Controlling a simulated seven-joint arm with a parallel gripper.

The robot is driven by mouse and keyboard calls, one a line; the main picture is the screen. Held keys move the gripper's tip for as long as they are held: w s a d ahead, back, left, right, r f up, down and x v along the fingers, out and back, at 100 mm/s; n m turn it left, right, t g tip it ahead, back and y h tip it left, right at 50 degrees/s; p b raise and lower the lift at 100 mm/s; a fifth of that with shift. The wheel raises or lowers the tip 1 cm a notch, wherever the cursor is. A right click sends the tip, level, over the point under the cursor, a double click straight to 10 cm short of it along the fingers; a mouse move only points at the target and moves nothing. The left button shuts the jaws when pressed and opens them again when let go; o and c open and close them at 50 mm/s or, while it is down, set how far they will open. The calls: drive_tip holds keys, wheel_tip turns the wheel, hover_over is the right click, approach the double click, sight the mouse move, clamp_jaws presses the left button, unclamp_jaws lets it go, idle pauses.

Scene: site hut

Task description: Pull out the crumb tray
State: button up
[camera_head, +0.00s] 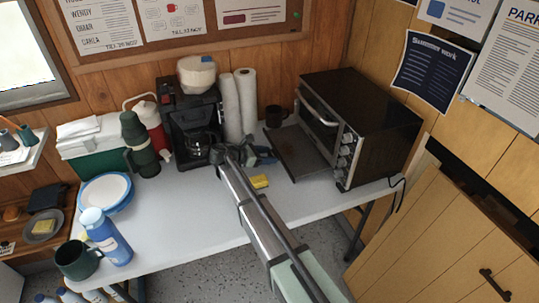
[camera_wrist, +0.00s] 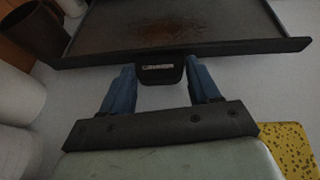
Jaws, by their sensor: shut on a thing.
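The crumb tray (camera_head: 300,156) is a flat dark tray sticking out to the left from the low front of the black toaster oven (camera_head: 375,115). Its far end is hidden at the oven. In the wrist view the tray (camera_wrist: 235,25) has brown crumbs or stains on it, and a small black tab (camera_wrist: 161,74) on its front edge. My gripper (camera_wrist: 161,78) is shut on this tab, one blue finger on each side. In the head view my gripper (camera_head: 268,156) is at the tray's left edge, just above the white table.
A yellow speckled sponge (camera_head: 260,181) lies close to my gripper. A coffee maker (camera_head: 188,125) and paper rolls (camera_head: 240,100) stand to the left, a dark mug (camera_head: 275,116) behind the tray. The front middle of the table (camera_head: 185,215) is clear.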

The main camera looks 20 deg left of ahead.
drive_tip(key=o, duration=1.5)
drive_tip(key=v, duration=1.3)
drive_tip(key=shift+s+a+r, duration=0.15)
drive_tip(key=shift+s+r, duration=0.1)
